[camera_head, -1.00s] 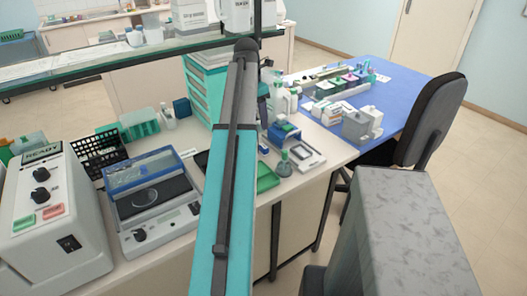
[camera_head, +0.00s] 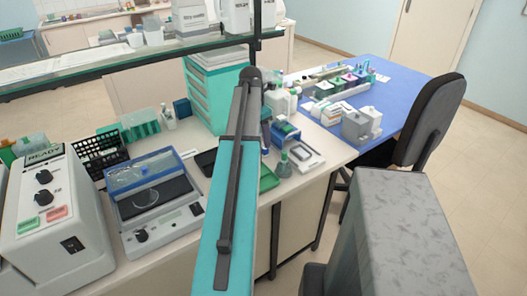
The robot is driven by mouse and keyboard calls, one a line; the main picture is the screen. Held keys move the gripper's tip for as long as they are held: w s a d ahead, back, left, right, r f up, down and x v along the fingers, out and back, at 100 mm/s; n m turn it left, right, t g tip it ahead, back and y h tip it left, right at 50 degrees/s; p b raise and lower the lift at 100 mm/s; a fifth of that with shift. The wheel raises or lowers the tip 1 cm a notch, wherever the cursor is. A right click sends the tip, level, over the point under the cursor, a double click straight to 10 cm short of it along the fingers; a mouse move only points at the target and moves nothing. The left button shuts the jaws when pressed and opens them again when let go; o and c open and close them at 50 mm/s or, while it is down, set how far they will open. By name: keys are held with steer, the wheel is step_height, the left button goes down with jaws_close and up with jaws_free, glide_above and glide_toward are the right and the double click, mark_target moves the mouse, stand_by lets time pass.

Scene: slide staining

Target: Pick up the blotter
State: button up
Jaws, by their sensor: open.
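I cannot pick out the blotter for sure. A small blue block-like item with a pale front (camera_head: 286,132) stands on the bench right of my arm; it may be the blotter, but it is too small to tell. My teal and dark arm rises through the middle of the picture and hides part of the bench behind it. My gripper is not visible; it is hidden behind the arm.
A green flask (camera_head: 284,165), a white-framed device (camera_head: 306,159) and a green tray (camera_head: 268,178) sit near the bench's front edge. A lidded blue instrument (camera_head: 150,195) stands left of my arm. Grey containers (camera_head: 361,125) and a chair (camera_head: 436,120) are at right.

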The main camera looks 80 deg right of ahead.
mark_target(263, 147)
stand_by(0.3)
steer(key=shift+s+d+f+p, duration=0.15)
steer(key=shift+f+p, duration=0.15)
steer(key=shift+f, duration=0.3)
steer(key=shift+s+a+f+p, duration=0.15)
steer(key=shift+f+p, duration=0.15)
steer(key=shift+f, duration=0.25)
steer(key=shift+s+d+f+p, duration=0.1)
steer(key=shift+d+f+p, duration=0.05)
steer(key=shift+f, duration=0.55)
steer(key=shift+s+d+f+p, duration=0.1)
steer(key=shift+d+f+p, duration=0.05)
steer(key=shift+f, duration=0.55)
steer(key=c, duration=1.1)
steer(key=shift+c, duration=0.2)
steer(key=shift+r, duration=0.1)
